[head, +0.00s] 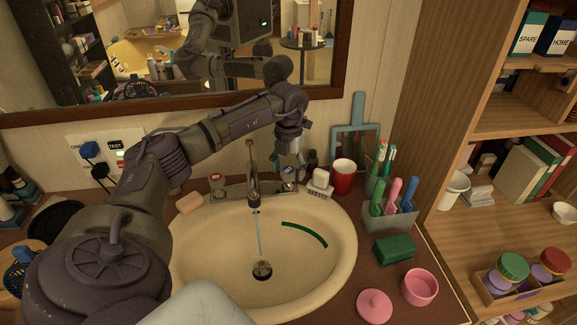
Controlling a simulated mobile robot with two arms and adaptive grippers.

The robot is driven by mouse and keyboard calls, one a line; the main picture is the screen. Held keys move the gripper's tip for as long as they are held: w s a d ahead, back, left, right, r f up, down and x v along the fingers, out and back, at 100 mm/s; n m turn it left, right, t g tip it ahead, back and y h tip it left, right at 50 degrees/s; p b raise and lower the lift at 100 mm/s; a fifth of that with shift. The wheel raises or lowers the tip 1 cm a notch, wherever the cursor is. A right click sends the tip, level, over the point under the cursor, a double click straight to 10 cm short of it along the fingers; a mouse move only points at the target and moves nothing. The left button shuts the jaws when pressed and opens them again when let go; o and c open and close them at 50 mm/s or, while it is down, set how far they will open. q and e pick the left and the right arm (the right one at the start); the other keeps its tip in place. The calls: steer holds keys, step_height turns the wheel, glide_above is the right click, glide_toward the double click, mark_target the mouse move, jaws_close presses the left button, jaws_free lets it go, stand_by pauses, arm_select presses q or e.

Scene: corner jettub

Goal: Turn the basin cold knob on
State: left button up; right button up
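The cream basin (335,245) is set in a brown counter, with a metal tap (252,180) at its back. A thin bluish stream of water runs from the spout to the drain (262,270). The left knob (217,182) has a red mark. The right knob (289,187), apparently the cold one, is partly hidden under my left gripper. My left arm reaches across from the left, and my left gripper (289,168) points down at this knob. Its fingers are too small and dark to tell if they are open or touching. My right gripper is out of view.
A white bottle (319,181), a red cup (343,176) and a brush holder (392,218) stand right of the tap. Soap (189,202) lies left of it. The mirror (180,50) is behind; wooden shelves (510,190) stand at right.

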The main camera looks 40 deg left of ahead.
mark_target(288, 169)
arm_select(q)
step_height(288, 169, up, 12)
stand_by(0.7)
stand_by(0.4)
